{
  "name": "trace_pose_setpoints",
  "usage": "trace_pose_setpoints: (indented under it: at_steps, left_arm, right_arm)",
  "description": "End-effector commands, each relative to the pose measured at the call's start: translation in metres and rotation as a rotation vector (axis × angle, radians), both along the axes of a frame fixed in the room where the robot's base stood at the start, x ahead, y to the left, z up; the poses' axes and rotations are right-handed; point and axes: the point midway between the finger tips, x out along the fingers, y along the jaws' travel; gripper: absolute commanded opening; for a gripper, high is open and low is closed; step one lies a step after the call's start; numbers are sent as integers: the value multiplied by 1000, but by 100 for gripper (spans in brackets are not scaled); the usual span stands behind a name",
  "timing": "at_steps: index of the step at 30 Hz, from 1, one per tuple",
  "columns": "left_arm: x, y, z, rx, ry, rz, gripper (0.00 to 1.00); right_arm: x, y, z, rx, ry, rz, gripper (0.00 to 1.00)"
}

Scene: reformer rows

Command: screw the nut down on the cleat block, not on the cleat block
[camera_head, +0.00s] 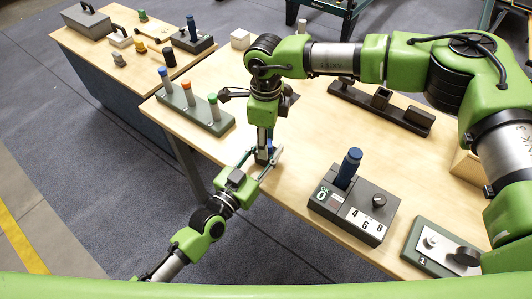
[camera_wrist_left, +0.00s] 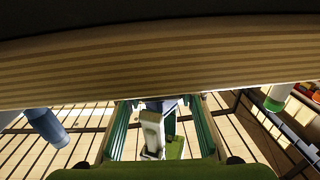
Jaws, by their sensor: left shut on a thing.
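My left gripper (camera_head: 262,161) reaches in from the lower left to the table's front edge. Its fingers are around a small blue and grey piece (camera_head: 263,154), partly hidden by the fingers. The left wrist view shows a pale part (camera_wrist_left: 152,132) between the fingers. My right gripper (camera_head: 266,140) points down over the same spot; its jaws are too small to read. A dark long block with raised parts (camera_head: 400,114) lies at the back right and may be the cleat block. I cannot tell which thing is the nut.
A green-grey rack (camera_head: 205,119) with blue, orange and green capped handles stands left. A dark box with a blue handle (camera_head: 340,217) and number dials stands right of the grippers. A plate with a black knob (camera_head: 425,262) sits at the front right. A second table holds several tools.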

Motion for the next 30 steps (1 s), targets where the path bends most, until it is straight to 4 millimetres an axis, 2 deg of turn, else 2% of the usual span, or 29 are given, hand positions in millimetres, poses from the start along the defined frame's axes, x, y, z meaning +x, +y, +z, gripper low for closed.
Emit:
trace_pose_setpoints:
  at_steps: [6,7,9,11,18,27,30]
  left_arm:
    - [0,0,0,0,0,0,0]
    - [0,0,0,0,0,0,0]
    - [0,0,0,0,0,0,0]
    - [0,0,0,0,0,0,0]
    - [0,0,0,0,0,0,0]
    - [0,0,0,0,0,0,0]
    - [0,0,0,0,0,0,0]
  right_arm:
    - [0,0,0,0,0,0,37]
    - [0,0,0,0,0,0,34]
    - [0,0,0,0,0,0,16]
    - [0,0,0,0,0,0,2]
    - [0,0,0,0,0,-46,2]
    - [0,0,0,0,0,-444,2]
    - [0,0,0,0,0,-516,2]
